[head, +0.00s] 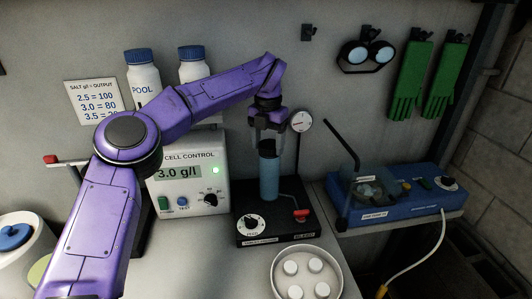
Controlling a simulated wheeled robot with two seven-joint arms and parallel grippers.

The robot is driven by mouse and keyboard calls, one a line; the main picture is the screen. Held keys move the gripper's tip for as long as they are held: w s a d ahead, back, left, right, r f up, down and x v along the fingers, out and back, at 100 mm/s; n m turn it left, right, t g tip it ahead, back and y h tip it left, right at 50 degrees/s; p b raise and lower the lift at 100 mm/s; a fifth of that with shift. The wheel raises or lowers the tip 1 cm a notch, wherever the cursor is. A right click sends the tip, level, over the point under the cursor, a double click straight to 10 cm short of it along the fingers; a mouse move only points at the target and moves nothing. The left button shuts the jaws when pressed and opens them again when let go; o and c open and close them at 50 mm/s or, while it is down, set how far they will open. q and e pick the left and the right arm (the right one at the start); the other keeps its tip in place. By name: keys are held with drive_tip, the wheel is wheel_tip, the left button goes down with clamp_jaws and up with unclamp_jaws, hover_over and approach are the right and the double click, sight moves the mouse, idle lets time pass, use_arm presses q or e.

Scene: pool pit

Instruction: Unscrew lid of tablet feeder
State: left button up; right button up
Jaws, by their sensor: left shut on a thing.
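The tablet feeder (269,180) is a blue, see-through upright cylinder on a black base (280,238) with a dial and a red-handled valve. My left gripper (268,145) points down from above, right at the feeder's top. It is shut on the feeder's lid, which the fingers mostly hide. I cannot tell whether the lid is still seated or turned. My right gripper is not in view.
A round dish (336,290) with several white tablets stands in front of the feeder. A cell control box (186,190) is behind left, under two white bottles (142,84). A blue device (395,200) stands to the right. Goggles (366,52) and green gloves (412,80) hang behind.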

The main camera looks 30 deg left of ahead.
sight(271, 146)
use_arm(q)
drive_tip(key=n, duration=0.2)
drive_tip(key=n+b, duration=0.1)
drive_tip(key=n, duration=0.1)
drive_tip(key=d+n+b, duration=0.1)
drive_tip(key=n, duration=0.1)
drive_tip(key=shift+f, duration=0.4)
drive_tip(key=shift+w+r+n+b, duration=0.1)
drive_tip(key=shift+r+n+b, duration=0.25)
drive_tip(key=shift+n, duration=0.85)
drive_tip(key=shift+r+p, duration=0.25)
drive_tip(key=shift+p, duration=0.15)
drive_tip(key=shift+a+r+p, duration=0.1)
drive_tip(key=shift+r+p, duration=2.05)
drive_tip(key=shift+r, duration=0.05)
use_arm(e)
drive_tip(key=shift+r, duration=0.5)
use_arm(q)
drive_tip(key=shift+f, duration=0.1)
